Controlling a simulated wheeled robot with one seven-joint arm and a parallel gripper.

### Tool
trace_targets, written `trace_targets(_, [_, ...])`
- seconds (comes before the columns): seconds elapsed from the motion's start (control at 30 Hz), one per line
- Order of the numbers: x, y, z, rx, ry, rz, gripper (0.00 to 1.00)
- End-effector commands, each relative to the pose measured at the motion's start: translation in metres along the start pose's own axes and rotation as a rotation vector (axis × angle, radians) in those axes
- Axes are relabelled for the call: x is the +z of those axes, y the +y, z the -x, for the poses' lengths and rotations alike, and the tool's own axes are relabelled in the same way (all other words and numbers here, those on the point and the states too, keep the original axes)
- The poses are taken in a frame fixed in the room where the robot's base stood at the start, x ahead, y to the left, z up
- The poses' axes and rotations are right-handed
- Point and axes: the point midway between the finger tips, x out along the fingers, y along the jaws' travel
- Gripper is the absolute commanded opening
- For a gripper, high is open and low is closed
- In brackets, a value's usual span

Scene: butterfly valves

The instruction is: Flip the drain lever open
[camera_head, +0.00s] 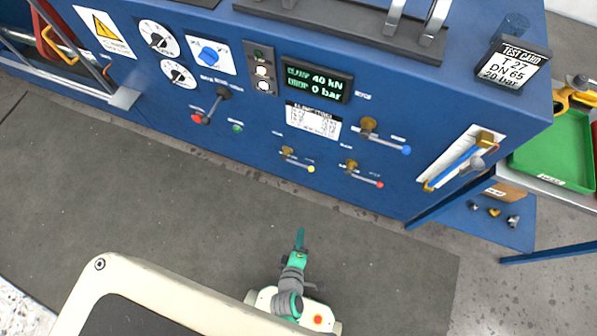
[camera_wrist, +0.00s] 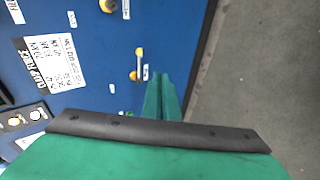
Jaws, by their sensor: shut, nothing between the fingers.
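Several small levers sit on the blue panel in the head view: one with a blue tip (camera_head: 385,143), one with a yellow tip (camera_head: 298,161) and one with a red tip (camera_head: 364,175). Their labels are too small to read, so I cannot tell which is the drain lever. The yellow-tipped lever also shows in the wrist view (camera_wrist: 138,63), just beyond my fingertips in the picture. My green gripper (camera_head: 300,238) is shut and empty, in front of the panel and apart from the levers. It also shows in the wrist view (camera_wrist: 160,84).
A display (camera_head: 317,81) reads 40 kN and 0 bar. A blue-handled lever in a white recess (camera_head: 462,160) and a green tray (camera_head: 560,150) are at the right. Floor before the panel is clear.

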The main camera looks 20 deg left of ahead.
Motion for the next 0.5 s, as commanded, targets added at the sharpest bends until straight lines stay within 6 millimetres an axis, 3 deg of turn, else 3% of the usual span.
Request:
trace_targets(0.03, [-0.005,-0.007,-0.023,-0.015,-0.001,0.132,0.0])
trace_targets(0.23, [-0.021,-0.024,-0.103,-0.068,-0.041,0.709,0.0])
trace_targets(0.4, [-0.043,-0.017,-0.16,-0.085,-0.09,1.16,0.0])
trace_targets(0.5, [-0.056,-0.009,-0.182,-0.089,-0.124,1.366,0.0])
